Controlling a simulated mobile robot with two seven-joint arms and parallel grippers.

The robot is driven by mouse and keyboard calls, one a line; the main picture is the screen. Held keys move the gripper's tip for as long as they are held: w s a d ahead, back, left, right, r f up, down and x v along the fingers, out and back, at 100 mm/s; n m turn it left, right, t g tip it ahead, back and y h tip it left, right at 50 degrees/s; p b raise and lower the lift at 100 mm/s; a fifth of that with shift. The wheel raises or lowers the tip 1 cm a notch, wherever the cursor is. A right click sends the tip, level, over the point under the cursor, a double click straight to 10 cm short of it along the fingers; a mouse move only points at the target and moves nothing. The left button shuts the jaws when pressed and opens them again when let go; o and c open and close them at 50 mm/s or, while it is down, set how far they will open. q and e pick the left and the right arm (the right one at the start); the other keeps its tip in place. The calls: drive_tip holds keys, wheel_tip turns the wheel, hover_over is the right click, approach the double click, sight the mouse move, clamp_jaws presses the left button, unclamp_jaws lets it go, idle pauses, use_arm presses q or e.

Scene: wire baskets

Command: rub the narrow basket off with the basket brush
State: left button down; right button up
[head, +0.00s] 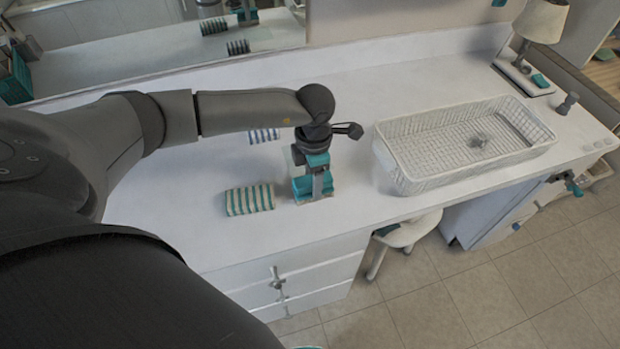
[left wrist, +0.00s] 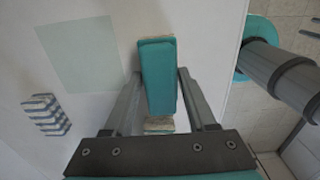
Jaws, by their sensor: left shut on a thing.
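The white wire basket (head: 410,180), long and narrow, stands on the counter to the right of my left gripper. A grey smudge-like patch (head: 478,141) shows on its floor. My left gripper (head: 312,186) points down at the counter and is shut on the basket brush, a teal block with a pale underside. The brush (left wrist: 158,80) shows between the two fingers in the left wrist view. It is apart from the basket, and I cannot tell whether it touches the counter. My right gripper is not in view.
A lamp (head: 541,22) and a small dark object (head: 567,103) stand right of the basket. The counter's front edge is close. The left counter has free room.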

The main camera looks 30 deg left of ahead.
use_arm(q)
drive_tip(key=shift+r, duration=0.15)
idle(0.3)
drive_tip(key=shift+r+p, duration=0.85)
drive_tip(key=shift+r, duration=0.05)
drive_tip(key=shift+r, duration=0.15)
drive_tip(key=shift+r+p, duration=2)
drive_tip(key=shift+r, duration=0.35)
drive_tip(key=shift+r, duration=0.15)
wheel_tip(320, 180, up, 5)
drive_tip(key=p, duration=0.3)
drive_tip(key=shift+p, duration=0.4)
